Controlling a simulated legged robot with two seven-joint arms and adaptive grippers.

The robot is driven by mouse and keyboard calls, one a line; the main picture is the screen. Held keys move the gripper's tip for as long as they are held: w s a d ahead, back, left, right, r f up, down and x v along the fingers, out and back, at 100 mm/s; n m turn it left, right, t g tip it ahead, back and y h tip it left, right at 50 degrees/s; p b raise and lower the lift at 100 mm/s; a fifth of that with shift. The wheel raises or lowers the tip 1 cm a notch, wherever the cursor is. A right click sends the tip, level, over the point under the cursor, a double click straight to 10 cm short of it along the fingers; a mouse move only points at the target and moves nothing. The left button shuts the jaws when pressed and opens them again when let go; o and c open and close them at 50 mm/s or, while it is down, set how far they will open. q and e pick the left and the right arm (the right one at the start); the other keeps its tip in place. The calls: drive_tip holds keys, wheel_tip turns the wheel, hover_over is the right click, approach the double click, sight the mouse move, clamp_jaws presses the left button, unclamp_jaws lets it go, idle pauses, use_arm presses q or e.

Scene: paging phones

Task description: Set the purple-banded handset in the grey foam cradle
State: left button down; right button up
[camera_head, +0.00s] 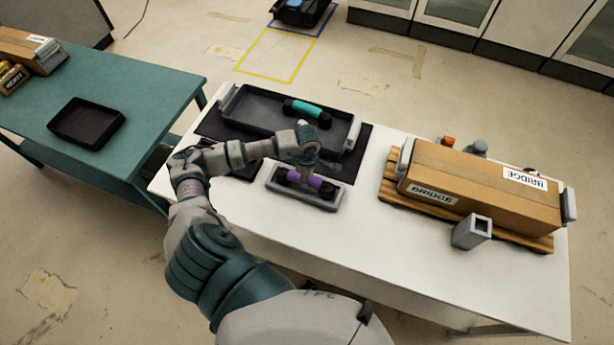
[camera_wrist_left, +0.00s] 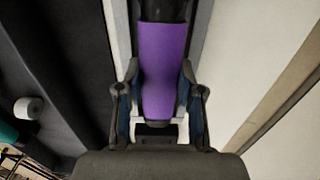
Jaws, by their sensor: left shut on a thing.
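The purple-banded handset (camera_head: 316,182) lies lengthwise within the outline of the grey foam cradle (camera_head: 300,198) in the head view. Its dark ends show either side of my gripper; whether it rests on the foam or hangs just above it I cannot tell. My left gripper (camera_head: 305,177) points down and is shut on the middle of the handset, covering part of the band. In the left wrist view the purple band (camera_wrist_left: 163,65) runs between the two fingers, with a dark end above it. My right gripper is not in view.
A black tray (camera_head: 240,107) holding a teal-banded handset (camera_head: 303,108) stands behind the cradle on a dark mat. A cardboard box (camera_head: 480,190) marked BRIDGE and a grey square holder (camera_head: 471,233) stand to the right. The white table (camera_head: 400,270) is clear in front.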

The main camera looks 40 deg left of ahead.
use_arm(q)
drive_tip(key=c, duration=1)
unclamp_jaws()
wheel_tip(320, 180, up, 11)
drive_tip(key=p, duration=0.6)
drive_tip(key=shift+f, duration=0.1)
